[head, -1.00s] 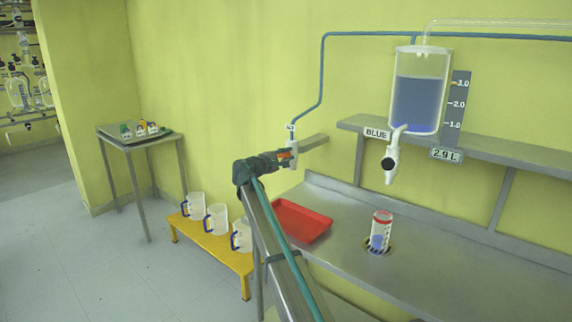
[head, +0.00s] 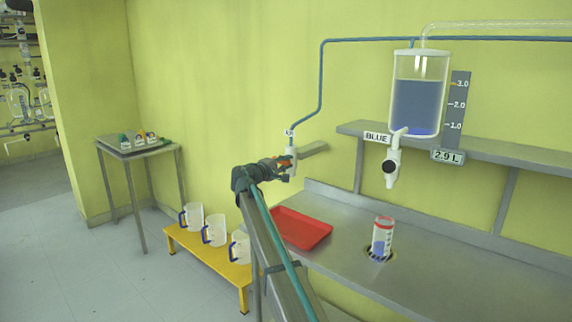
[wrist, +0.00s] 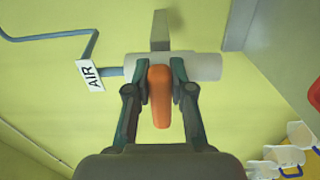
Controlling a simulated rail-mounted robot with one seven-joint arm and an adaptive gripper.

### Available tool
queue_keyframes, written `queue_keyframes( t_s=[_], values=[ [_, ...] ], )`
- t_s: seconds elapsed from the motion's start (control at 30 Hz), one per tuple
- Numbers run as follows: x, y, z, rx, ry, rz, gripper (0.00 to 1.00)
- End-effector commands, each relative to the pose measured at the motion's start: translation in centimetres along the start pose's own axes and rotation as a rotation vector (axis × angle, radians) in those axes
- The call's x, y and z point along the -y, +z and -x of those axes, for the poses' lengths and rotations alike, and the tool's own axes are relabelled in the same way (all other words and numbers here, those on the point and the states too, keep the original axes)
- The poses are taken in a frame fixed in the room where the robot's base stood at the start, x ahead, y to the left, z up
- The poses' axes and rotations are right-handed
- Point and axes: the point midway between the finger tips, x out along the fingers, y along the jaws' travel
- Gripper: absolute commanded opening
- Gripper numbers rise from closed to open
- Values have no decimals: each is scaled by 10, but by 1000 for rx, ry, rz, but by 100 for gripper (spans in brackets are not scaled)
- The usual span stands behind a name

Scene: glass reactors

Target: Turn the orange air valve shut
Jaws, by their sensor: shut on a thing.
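The orange air valve handle (wrist: 160,95) sits between my gripper's fingers (wrist: 158,80) in the wrist view, and my gripper is shut on it. The handle stands crosswise to the pale valve body (wrist: 205,66). The blue air pipe (wrist: 108,72) with its AIR tag (wrist: 90,76) runs into the body from the left. In the head view, my gripper (head: 284,166) is at the valve, below the AIR tag (head: 289,133), and the orange handle is small and partly hidden there.
A tank of blue liquid (head: 418,108) marked BLUE, reading 2.9 L, hangs by the shelf. A beaker (head: 381,238) with blue liquid stands on the bench beneath its outlet. A red tray (head: 302,228) lies near my arm. Several jugs stand on a yellow bench (head: 205,256).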

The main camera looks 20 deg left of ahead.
Motion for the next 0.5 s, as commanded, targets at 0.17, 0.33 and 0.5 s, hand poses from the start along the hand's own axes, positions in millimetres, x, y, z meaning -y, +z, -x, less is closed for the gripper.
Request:
queue_keyframes(
  t_s=[0.17,0.33,0.5],
  values=[
    [1,0,1,0,-2,-2,42],
    [1,0,0,0,-1,-1,48],
    [0,0,1,0,-1,0,48]
  ],
)
